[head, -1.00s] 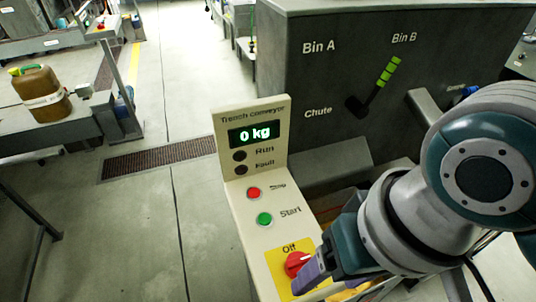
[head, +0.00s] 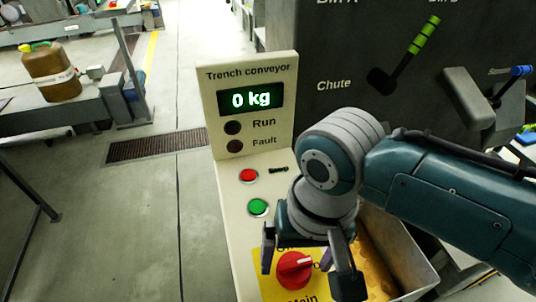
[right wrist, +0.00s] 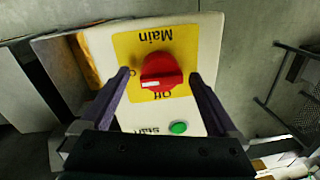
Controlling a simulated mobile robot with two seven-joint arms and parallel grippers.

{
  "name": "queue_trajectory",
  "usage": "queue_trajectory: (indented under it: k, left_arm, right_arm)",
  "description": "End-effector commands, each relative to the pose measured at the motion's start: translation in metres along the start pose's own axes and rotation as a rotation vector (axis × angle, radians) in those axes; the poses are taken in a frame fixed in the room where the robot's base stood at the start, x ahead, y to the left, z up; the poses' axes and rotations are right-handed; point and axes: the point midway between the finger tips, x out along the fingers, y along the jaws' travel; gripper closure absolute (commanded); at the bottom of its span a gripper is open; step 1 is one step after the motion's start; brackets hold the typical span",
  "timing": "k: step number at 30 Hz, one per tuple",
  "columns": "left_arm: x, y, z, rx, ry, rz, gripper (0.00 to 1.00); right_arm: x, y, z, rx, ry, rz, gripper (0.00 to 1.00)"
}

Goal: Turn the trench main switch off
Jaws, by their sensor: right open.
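The red main switch knob (head: 293,269) sits on a yellow plate (head: 268,290) low on the trench conveyor panel. Its white mark points right in the head view, toward a label partly hidden by my gripper. In the right wrist view the knob (right wrist: 161,72) lies upside down between the fingertips, with "Off" below it and "Main" above. My right gripper (head: 308,272) is open, its fingers on either side of the knob in that view. I cannot tell whether they touch it. My left gripper is not in view.
The panel (head: 226,190) has a 0 kg display (head: 250,98), a red stop button (head: 249,175) and a green start button (head: 258,207). A metal trough (head: 418,262) stands to its right. A lever (head: 404,60) is on the grey housing behind. Open floor lies to the left.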

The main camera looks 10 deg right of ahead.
Motion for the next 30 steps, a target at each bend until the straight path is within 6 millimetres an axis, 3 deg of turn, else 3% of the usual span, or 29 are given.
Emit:
queue_trajectory:
  k: [3, 12, 30]
  left_arm:
    - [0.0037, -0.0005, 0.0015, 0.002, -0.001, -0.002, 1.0]
    - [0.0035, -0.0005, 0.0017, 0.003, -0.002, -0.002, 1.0]
    - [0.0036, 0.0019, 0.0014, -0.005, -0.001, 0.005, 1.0]
  right_arm:
    - [0.0094, -0.0004, 0.0, -0.001, 0.0, 0.0, 0.05]
    - [0.0108, -0.0004, 0.0001, -0.002, 0.001, -0.001, 0.06]
    - [0.0108, 0.0006, 0.0001, -0.001, 0.0, 0.001, 0.73]
